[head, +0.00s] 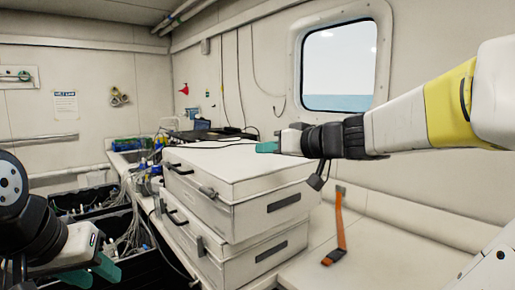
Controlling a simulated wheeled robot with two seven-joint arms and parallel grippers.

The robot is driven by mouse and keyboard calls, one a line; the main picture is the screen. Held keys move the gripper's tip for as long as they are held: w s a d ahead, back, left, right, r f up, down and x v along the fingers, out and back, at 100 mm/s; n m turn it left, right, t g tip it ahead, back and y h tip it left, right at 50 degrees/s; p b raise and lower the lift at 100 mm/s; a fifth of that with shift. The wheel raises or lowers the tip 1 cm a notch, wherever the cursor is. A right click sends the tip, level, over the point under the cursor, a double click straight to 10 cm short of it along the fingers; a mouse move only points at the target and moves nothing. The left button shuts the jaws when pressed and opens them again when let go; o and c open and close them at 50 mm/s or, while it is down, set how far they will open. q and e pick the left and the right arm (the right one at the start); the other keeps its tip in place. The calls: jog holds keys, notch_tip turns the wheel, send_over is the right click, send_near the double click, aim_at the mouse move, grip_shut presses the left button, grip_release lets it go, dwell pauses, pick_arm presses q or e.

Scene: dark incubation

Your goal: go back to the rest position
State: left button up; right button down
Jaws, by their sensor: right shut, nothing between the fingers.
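My right arm reaches in from the right, and its gripper (267,147) is level in front of the window wall, over the upper white case. Its green fingertips are together with nothing between them. My left gripper (92,274) is at the lower left, beside the dark crates. Its two green fingertips show apart with nothing seen between them.
Two white cases are stacked on the bench, the upper case (225,165) on the lower case (245,262). Dark crates (128,243) with cables stand at left. An orange strap (339,228) lies on the light bench at right. A window (339,65) is behind.

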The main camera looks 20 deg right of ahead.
jog(key=s+a+f+m+g+h, duration=0.1)
jog(key=s+a+f+g+h, duration=0.1)
jog(key=s+f, duration=0.5)
jog(key=s+a+f+g+h, duration=0.2)
jog(key=s+a+f+g, duration=0.2)
jog(key=s+f, duration=0.3)
notch_tip(320, 180, down, 3)
jog(key=shift+s+a+r+m+g+h, duration=0.2)
jog(key=shift+s+a+m+g+h, duration=0.15)
jog(key=shift+g, duration=0.45)
jog(key=shift+w+d, duration=0.1)
